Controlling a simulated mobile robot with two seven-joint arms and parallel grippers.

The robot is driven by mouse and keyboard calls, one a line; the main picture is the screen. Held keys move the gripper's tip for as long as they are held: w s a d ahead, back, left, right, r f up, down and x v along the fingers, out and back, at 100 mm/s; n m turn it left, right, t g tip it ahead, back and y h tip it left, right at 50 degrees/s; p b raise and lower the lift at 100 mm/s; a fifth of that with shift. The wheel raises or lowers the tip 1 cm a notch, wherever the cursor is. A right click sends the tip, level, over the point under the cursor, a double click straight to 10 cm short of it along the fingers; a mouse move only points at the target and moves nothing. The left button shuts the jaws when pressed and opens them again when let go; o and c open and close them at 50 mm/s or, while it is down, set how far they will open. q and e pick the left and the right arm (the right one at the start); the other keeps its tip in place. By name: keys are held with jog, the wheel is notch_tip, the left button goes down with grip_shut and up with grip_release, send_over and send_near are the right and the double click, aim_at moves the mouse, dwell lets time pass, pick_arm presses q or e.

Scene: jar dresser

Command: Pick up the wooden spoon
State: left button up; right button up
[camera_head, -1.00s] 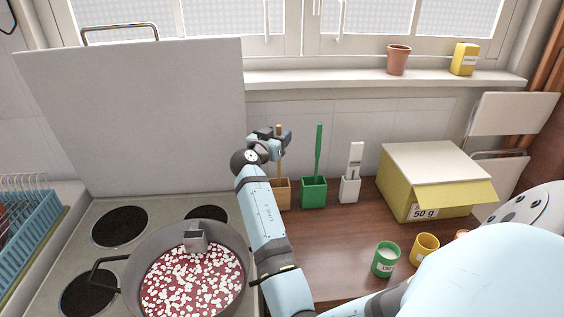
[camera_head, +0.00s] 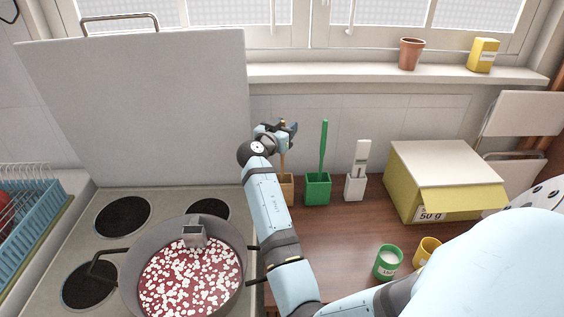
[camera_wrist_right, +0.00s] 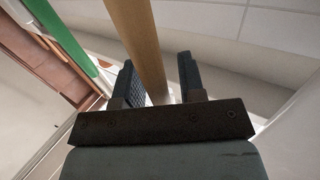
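The wooden spoon (camera_wrist_right: 139,42) shows in the right wrist view as a tan handle passing between the two fingers. In the head view, its handle (camera_head: 282,160) stands upright in a small wooden holder (camera_head: 288,187), partly hidden by my right arm. My right gripper (camera_head: 291,130) is at the upper part of the handle. In the right wrist view, its fingers (camera_wrist_right: 160,82) are apart, with the handle nearer the left finger and a gap on the right. My left gripper is not in view.
A green holder (camera_head: 318,190) with a green utensil (camera_head: 323,145) and a white holder (camera_head: 355,187) stand to the right. A yellow box (camera_head: 400,190) and green cup (camera_head: 388,262) are on the counter. A pan (camera_head: 133,270) sits on the stove.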

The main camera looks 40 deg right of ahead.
grip_shut()
jog(key=shift+r, duration=0.1)
